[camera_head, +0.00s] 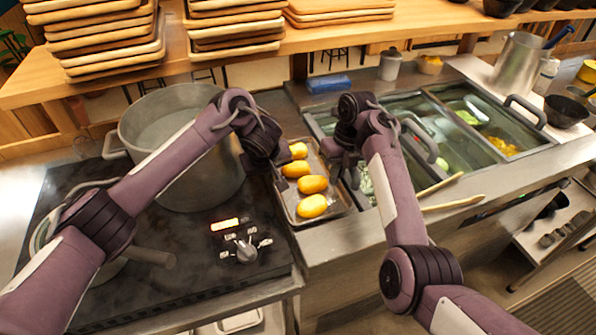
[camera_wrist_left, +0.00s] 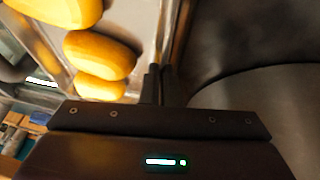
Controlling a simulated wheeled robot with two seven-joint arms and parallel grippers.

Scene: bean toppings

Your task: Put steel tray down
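The steel tray (camera_head: 336,202) lies level at the counter strip between the stove and the sunken food pans, with several yellow oval pieces (camera_head: 312,184) in a row in it. I cannot tell whether its underside touches the counter. My left gripper (camera_head: 279,168) is at the tray's left edge. In the left wrist view its fingers (camera_wrist_left: 160,86) are close together on the rim of the tray (camera_wrist_left: 146,22). My right gripper (camera_head: 346,168) is at the tray's right edge; its fingertips are mostly hidden, so its grip is unclear.
A large steel pot (camera_head: 190,185) stands on the black stove (camera_head: 170,265) close left of the tray. Sunken food pans (camera_head: 455,150) with vegetables lie to the right. Wooden tongs (camera_head: 452,204) lie by their front edge. A blue block (camera_head: 328,83) lies behind. Stacked wooden trays (camera_head: 105,35) fill the shelf.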

